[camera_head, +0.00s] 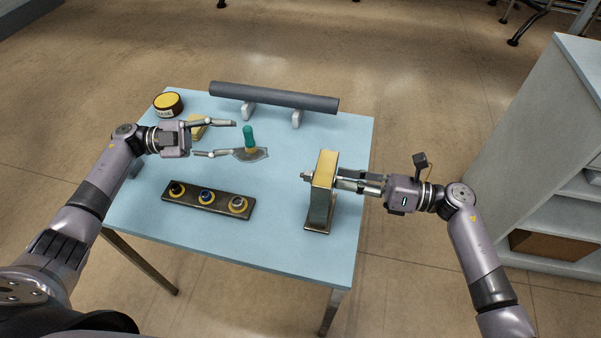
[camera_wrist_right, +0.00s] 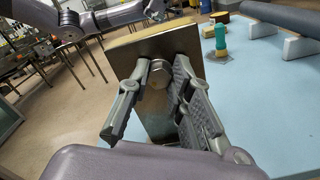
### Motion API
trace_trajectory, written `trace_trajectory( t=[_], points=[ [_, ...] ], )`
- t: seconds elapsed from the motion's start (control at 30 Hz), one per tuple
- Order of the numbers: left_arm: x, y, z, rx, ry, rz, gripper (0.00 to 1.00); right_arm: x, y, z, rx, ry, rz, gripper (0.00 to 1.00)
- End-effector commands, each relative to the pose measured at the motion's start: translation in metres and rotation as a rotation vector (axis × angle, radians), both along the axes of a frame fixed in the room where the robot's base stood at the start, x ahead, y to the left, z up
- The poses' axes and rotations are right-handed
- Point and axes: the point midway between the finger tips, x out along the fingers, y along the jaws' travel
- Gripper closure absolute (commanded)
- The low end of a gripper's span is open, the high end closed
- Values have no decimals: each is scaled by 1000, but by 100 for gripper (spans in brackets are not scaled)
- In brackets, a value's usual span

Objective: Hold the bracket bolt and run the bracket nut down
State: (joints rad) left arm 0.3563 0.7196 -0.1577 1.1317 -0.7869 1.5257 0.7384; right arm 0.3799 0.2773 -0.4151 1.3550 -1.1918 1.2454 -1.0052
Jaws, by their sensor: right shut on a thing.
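The bracket (camera_head: 321,195) is an upright block with a brass-coloured top at the table's right side; its metal plate also shows in the right wrist view (camera_wrist_right: 155,115). My right gripper (camera_head: 345,180) is at its right side, shut on the bracket bolt's head (camera_wrist_right: 158,76), with one finger on each side of it. A small metal end (camera_head: 306,176), the bolt's other end, sticks out of the bracket's left face. A nut seems to sit there, but it is too small to be sure. My left gripper (camera_head: 232,138) is open and empty, left of the bracket.
A teal-handled item (camera_head: 249,137) stands on a grey patch close to my left fingertips. A dark strip with three ringed knobs (camera_head: 207,198) lies in front. A grey pipe on supports (camera_head: 274,97), a yellow block (camera_head: 197,129) and a yellow-topped tin (camera_head: 168,104) are behind.

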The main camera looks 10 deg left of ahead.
Motion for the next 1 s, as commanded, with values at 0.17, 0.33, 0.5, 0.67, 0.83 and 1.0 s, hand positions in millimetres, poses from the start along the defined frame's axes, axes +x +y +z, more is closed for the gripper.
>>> trace_trajectory(
  t=[0.17, 0.33, 0.5, 0.67, 0.83, 1.0],
  points=[
    [-20, -52, -36, 14, 189, -186, 60, 0, 0, -1, -2, 1, -1, 100],
    [-27, -72, -45, 25, 239, -234, 60, 0, -1, -1, -2, 2, -2, 100],
    [-28, -99, -45, 22, 237, -235, 60, 0, -1, -1, -2, 1, -2, 100],
    [-27, -132, -45, 22, 237, -233, 60, 0, -1, -1, -2, 1, -2, 100],
    [-26, -161, -44, 21, 236, -231, 60, 0, -1, -1, -2, 1, -2, 100],
    [-26, -178, -44, 22, 238, -230, 60, 0, -1, -1, -2, 1, -2, 100]
  ],
)
